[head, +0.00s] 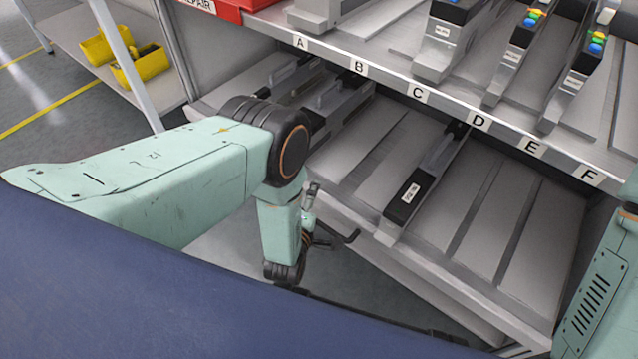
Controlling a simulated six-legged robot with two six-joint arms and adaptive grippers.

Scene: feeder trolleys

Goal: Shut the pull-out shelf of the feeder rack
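The pull-out shelf (440,268) is the lower, sloped grey deck of the feeder rack (450,108). It sticks out beyond the upper deck, its front edge running from the middle down to the lower right. A grey feeder with a dark, labelled front (408,200) lies on it, and more feeders lie at its back left. My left gripper (322,238) is low beside the shelf's front left part, partly hidden by my wrist. I cannot tell its finger opening or whether it touches the shelf. My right arm shows at the right edge; its gripper is out of view.
The upper deck carries slot labels A to F (418,92) and several feeders, with a red bin (215,8) at its left end. A side table (70,35) with yellow bins (140,65) stands at upper left. Grey floor with yellow lines is open at far left.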

